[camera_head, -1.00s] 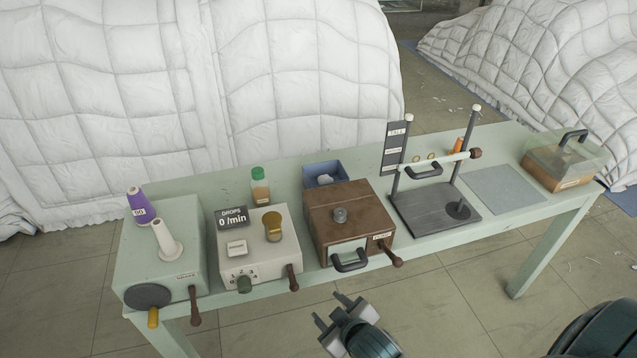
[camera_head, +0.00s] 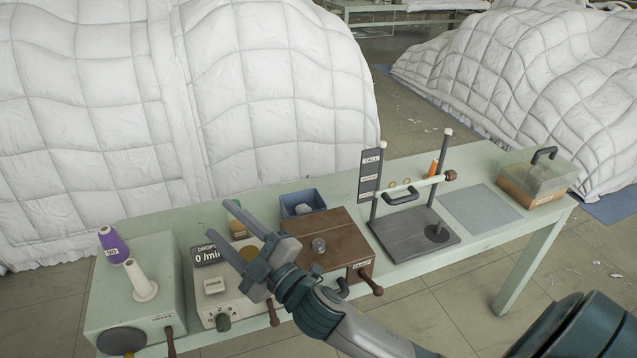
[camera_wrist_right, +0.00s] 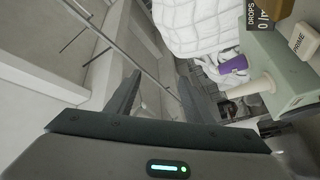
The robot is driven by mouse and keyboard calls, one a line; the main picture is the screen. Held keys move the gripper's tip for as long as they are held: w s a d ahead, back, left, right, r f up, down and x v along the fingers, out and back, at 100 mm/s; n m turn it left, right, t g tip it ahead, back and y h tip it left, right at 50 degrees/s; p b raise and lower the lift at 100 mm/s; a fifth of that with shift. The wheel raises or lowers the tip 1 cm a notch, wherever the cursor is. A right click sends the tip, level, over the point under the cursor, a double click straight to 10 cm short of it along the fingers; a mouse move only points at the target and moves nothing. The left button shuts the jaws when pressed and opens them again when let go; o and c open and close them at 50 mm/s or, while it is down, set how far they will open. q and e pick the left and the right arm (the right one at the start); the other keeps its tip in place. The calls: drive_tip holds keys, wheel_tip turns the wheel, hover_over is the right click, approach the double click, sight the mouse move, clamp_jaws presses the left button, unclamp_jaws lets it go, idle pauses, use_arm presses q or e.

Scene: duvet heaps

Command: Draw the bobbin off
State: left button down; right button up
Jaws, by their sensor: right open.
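A purple cone-shaped bobbin (camera_head: 113,245) with a white label stands at the left end of the table, just behind a white tapered post (camera_head: 142,281) on a pale green box (camera_head: 160,308). Whether it sits on a peg of its own I cannot tell. The right wrist view also shows the bobbin (camera_wrist_right: 233,65) and the white post (camera_wrist_right: 262,86) right of the fingers. My right gripper (camera_head: 223,224) is open and empty, above the cream drops box and to the right of the bobbin, apart from it. My left gripper is not in view.
The cream box (camera_head: 225,296), partly hidden by my gripper, has a counter and crank. A brown wooden box (camera_head: 335,232), a blue bin (camera_head: 290,207), a dark frame stand (camera_head: 405,240) and a clear-lidded box (camera_head: 540,180) stand rightward. A grey mat (camera_head: 480,209) lies bare.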

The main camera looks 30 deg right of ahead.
drive_tip(key=s+a+r+n+g+y, duration=0.1)
drive_tip(key=a+r+n+g+y, duration=0.3)
drive_tip(key=a+r+n+y, duration=0.75)
drive_tip(key=s+a+f+n+g+y, duration=0.1)
drive_tip(key=s+f+n+g, duration=0.1)
drive_tip(key=n+g, duration=0.6)
drive_tip(key=s+a+f+n+g+y, duration=0.1)
drive_tip(key=s+f+n+g, duration=0.3)
drive_tip(key=n, duration=0.6)
drive_tip(key=w+d+f+n+g+h, duration=0.25)
drive_tip(key=d+f+h, duration=0.2)
drive_tip(key=d, duration=0.25)
drive_tip(key=w+d+f+n+g+h, duration=0.2)
drive_tip(key=d+f+n+h, duration=0.1)
drive_tip(key=d+h, duration=0.35)
drive_tip(key=w+d+r+h, duration=0.1)
drive_tip(key=d+h, duration=0.1)
drive_tip(key=d, duration=0.5)
drive_tip(key=d+r+h, duration=0.1)
drive_tip(key=d+h, duration=0.2)
drive_tip(key=d, duration=0.4)
drive_tip(key=w+d+r+m+h, duration=0.1)
drive_tip(key=d+h, duration=0.2)
drive_tip(key=d, duration=0.4)
drive_tip(key=shift+w+d+t, duration=0.3)
drive_tip(key=shift+d+t, duration=0.05)
